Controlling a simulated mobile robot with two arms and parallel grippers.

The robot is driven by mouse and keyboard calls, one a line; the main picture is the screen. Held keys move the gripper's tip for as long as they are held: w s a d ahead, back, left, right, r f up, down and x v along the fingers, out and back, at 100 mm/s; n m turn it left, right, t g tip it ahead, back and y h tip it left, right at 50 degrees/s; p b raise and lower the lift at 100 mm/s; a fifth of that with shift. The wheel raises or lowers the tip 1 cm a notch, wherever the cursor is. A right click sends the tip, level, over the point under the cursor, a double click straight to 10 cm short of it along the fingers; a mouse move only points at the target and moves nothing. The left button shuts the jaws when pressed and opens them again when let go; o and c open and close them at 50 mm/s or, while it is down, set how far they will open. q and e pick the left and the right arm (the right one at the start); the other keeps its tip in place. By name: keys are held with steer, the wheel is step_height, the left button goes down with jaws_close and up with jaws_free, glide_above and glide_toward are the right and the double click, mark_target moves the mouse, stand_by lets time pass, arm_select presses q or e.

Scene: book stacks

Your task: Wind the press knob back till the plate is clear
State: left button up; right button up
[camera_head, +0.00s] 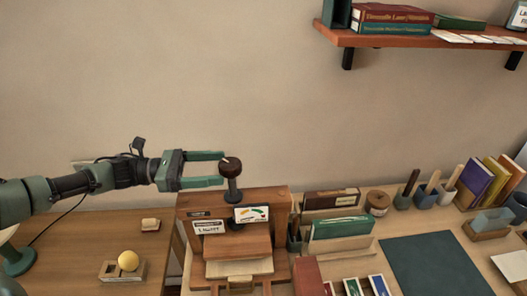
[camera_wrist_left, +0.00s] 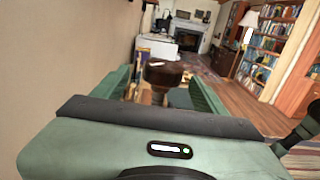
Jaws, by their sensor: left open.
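The wooden book press (camera_head: 278,200) stands on the desk, with a gauge label (camera_head: 251,214) on its front. Its dark brown round knob (camera_head: 231,165) sits on top of a grey-green post (camera_head: 233,190) and has a small pale mark. The press plate (camera_head: 238,240) shows as a wooden block in the frame, above a pale layer (camera_head: 240,268). I cannot tell whether they touch. My left gripper (camera_head: 222,168) is open, level, its fingertips at the knob's left side. In the left wrist view the knob (camera_wrist_left: 165,73) shows between the two fingers, with no clear contact. My right gripper is not in view.
A yellow ball (camera_head: 128,260) on a small wooden block is at lower left. Right of the press are a green book in a stand (camera_head: 340,227), tool cups (camera_head: 425,195) and a dark green mat (camera_head: 435,265). A shelf with books (camera_head: 420,40) hangs at upper right.

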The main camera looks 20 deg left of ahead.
mark_target(226, 165)
arm_select(q)
steer(key=d, duration=0.1)
steer(key=d+p, duration=0.1)
steer(key=d+r+p, duration=0.1)
steer(key=shift+w+d, duration=0.2)
steer(key=shift+w, duration=0.2)
steer(key=x, duration=0.1)
steer(key=p+x, duration=0.2)
steer(key=x, duration=0.1)
steer(key=shift+w+a+f, duration=0.1)
steer(key=shift+f, duration=0.25)
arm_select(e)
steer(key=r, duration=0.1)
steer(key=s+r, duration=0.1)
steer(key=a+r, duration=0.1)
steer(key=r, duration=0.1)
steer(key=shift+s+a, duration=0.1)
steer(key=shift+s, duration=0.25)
arm_select(q)
steer(key=c, duration=1.4)
steer(key=shift+o, duration=0.2)
steer(key=shift+f, duration=0.1)
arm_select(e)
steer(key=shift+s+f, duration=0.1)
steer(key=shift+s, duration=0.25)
